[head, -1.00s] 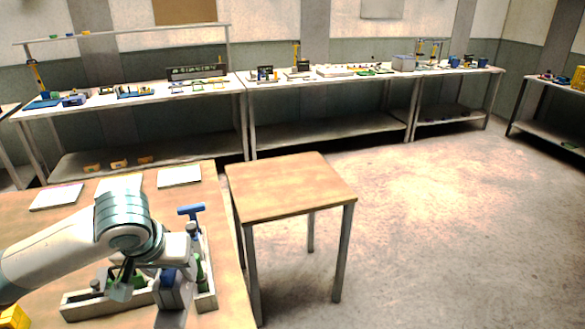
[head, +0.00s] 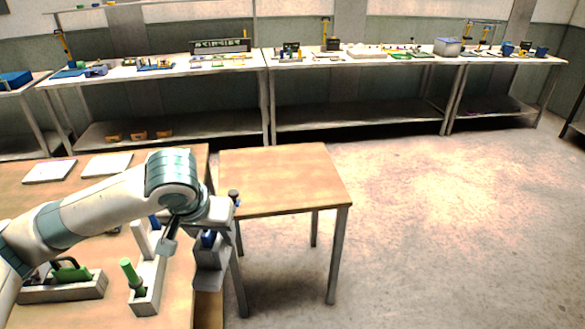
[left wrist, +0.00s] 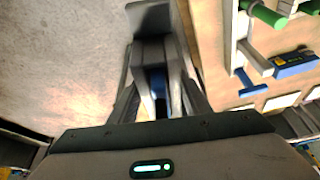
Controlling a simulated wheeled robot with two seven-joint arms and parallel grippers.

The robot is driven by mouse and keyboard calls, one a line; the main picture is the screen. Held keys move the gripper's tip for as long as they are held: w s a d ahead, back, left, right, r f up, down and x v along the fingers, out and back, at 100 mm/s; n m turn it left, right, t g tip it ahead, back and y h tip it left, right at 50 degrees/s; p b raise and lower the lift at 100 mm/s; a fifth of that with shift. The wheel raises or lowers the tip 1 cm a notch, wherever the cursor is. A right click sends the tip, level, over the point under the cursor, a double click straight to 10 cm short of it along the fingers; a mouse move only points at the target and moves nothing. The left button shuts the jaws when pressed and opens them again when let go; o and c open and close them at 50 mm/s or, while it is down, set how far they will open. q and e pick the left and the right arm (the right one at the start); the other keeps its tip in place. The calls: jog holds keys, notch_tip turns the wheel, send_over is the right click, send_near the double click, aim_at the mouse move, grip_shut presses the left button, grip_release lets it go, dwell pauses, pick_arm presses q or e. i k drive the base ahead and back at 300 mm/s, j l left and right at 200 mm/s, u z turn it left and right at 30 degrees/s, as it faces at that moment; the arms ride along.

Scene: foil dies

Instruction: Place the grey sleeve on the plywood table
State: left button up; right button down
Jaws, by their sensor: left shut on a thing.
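My left gripper (head: 208,240) is shut on the grey sleeve (head: 210,275) and holds it in the air, just off the right edge of the near workbench. A blue part shows at the sleeve's top, between the fingers. In the left wrist view the fingers (left wrist: 155,90) close around the grey sleeve (left wrist: 152,18), with blue between them. The plywood table (head: 285,175) is a small square table with a bare top and grey legs. It stands to the right of and beyond the gripper. My right gripper is out of view.
A pale tray (head: 60,292) with green-handled tools sits on the near workbench (head: 120,240). Pale sheets (head: 107,165) lie at that bench's far side. Long cluttered benches (head: 350,60) line the back wall. The floor right of the plywood table is clear.

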aim_at(272, 172)
jog(key=i+l, duration=0.95)
jog(key=i+j, duration=0.1)
jog(key=i, duration=0.85)
jog(key=i+j, duration=0.4)
jog(key=i+j+u, duration=0.1)
jog(key=i+j, duration=0.3)
jog(key=j, duration=0.25)
